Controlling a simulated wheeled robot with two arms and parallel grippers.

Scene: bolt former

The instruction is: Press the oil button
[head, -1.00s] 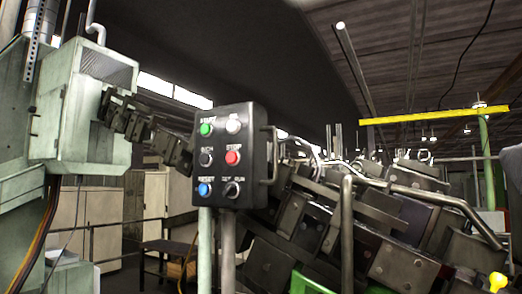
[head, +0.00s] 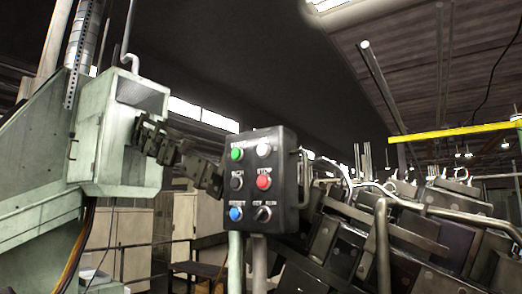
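A black control box (head: 284,183) stands on two pale posts near the middle of the head view. Its face carries a green button (head: 237,154) and a white button (head: 264,150) in the top row. Below are a black button (head: 237,183) and a red button (head: 263,182) marked STOP. The bottom row has a blue button (head: 236,214) and a black selector knob (head: 262,214). The label above the white button is too blurred to read, and no label clearly reads oil. Neither of my grippers is in view.
A metal handle (head: 305,178) sticks out on the box's right side. Large dark machinery (head: 340,245) fills the lower right. A pale green machine cabinet (head: 115,140) stands at left, with a dark jointed piece (head: 180,155) reaching toward the box.

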